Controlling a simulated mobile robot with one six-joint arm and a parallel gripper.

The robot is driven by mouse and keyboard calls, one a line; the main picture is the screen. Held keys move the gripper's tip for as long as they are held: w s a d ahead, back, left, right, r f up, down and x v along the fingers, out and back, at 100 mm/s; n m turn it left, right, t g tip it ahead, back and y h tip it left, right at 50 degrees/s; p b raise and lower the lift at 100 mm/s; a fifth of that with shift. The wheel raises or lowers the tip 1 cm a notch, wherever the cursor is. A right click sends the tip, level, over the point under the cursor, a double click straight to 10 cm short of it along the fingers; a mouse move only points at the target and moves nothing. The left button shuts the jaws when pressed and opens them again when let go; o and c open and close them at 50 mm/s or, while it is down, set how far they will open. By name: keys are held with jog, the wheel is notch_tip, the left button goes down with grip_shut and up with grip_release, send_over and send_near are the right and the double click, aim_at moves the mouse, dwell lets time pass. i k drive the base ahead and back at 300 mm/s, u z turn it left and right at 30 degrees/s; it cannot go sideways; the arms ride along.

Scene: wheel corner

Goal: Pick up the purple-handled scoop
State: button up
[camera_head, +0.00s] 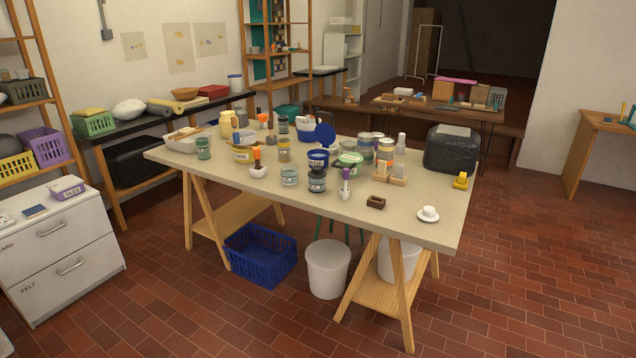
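A small upright object with a purple top (346,174) stands near the front edge of the beige worktable (420,216), right of the table's middle. It looks like the purple-handled scoop, with a pale lower part, but it is too small to be sure of its shape. A dark jar (317,182) stands to its left and a small brown box (376,202) to its right. My gripper is not in view.
Several jars and tools crowd the tabletop. A white cup on a saucer (428,214) sits near the front right corner, and a black bag-like bundle (451,149) at the right end. A blue crate (260,256) and white bucket (328,270) stand below. The brick floor at front is clear.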

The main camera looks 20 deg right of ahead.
aim_at(344, 192)
jog(key=u, duration=0.4)
jog(key=i, duration=1.2)
jog(key=u, duration=0.25)
